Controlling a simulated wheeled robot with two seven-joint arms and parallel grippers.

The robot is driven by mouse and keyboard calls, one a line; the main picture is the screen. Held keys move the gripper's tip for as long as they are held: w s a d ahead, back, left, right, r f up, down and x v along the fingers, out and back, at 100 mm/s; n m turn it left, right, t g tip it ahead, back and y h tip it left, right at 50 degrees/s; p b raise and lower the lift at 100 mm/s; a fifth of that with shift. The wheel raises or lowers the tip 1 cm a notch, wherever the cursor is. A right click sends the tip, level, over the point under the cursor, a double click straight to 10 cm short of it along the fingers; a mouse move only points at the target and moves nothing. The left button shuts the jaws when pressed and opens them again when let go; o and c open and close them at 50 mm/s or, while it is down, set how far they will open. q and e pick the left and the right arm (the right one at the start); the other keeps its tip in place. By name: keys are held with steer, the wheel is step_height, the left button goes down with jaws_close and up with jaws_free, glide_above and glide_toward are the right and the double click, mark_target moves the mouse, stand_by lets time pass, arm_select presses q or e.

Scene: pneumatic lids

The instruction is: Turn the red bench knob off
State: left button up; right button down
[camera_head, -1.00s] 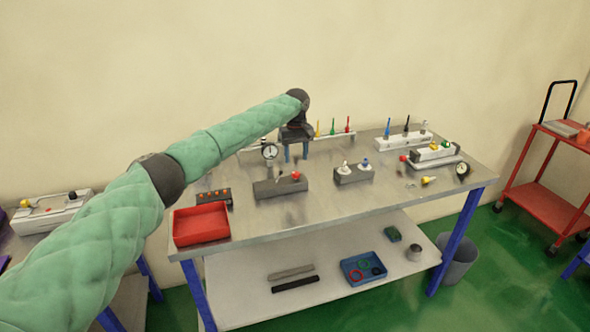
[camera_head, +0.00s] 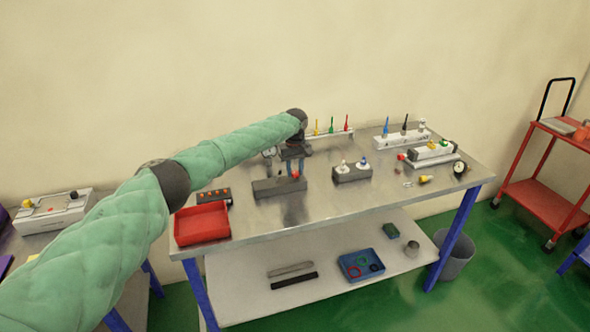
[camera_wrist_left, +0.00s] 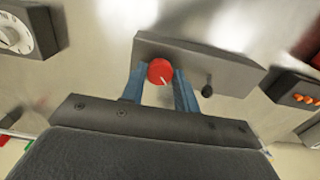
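The red knob (camera_head: 295,174) is on a grey block (camera_head: 272,188) on the metal bench. In the left wrist view the round red knob (camera_wrist_left: 160,72) carries a white pointer line, and the grey block (camera_wrist_left: 205,62) has a small dark lever beside it. My left gripper (camera_head: 293,168) is down at the knob. Its blue fingers (camera_wrist_left: 159,78) stand apart on either side of the knob, with slight gaps visible; contact cannot be made out. My right gripper is not in view.
A dial gauge (camera_wrist_left: 15,35) and a box with orange buttons (camera_wrist_left: 302,98) flank the block. A red tray (camera_head: 202,223) sits at the bench's left front. A second grey block (camera_head: 352,173) stands to the right. The bench front is clear.

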arm_select(q)
steer(key=c, duration=0.5)
steer(key=shift+o, duration=0.2)
